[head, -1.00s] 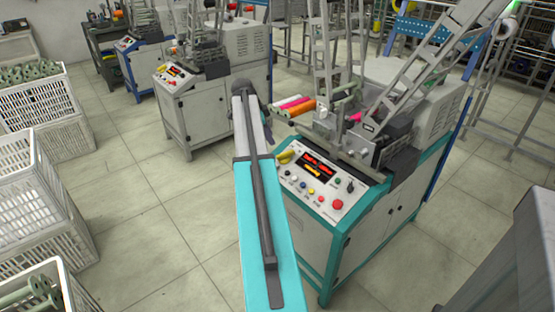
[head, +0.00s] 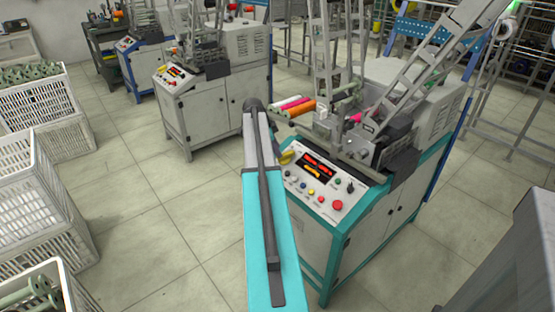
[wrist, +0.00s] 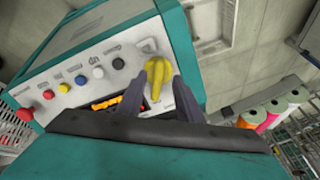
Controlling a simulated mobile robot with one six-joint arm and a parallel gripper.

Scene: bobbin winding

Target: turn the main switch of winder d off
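The teal-framed winder (head: 345,232) stands at the centre right in the head view; I cannot read a letter on it. Its sloped control panel carries a yellow rotary main switch (head: 287,157) at the upper left, partly covered by my arm. In the wrist view the yellow switch (wrist: 158,76) stands close, its grip running roughly up and down the picture. My gripper (wrist: 157,88) is open, with one dark finger on each side of the switch. Small gaps seem to show; contact cannot be told. The gripper is hidden behind my arm in the head view.
The panel also holds a lit display (head: 317,165), several small coloured buttons and a red mushroom button (head: 337,205). Coloured bobbins (head: 294,106) lie beside the winder's far left. Another winder (head: 212,100) stands behind. White crates (head: 45,190) line the left; floor between is clear.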

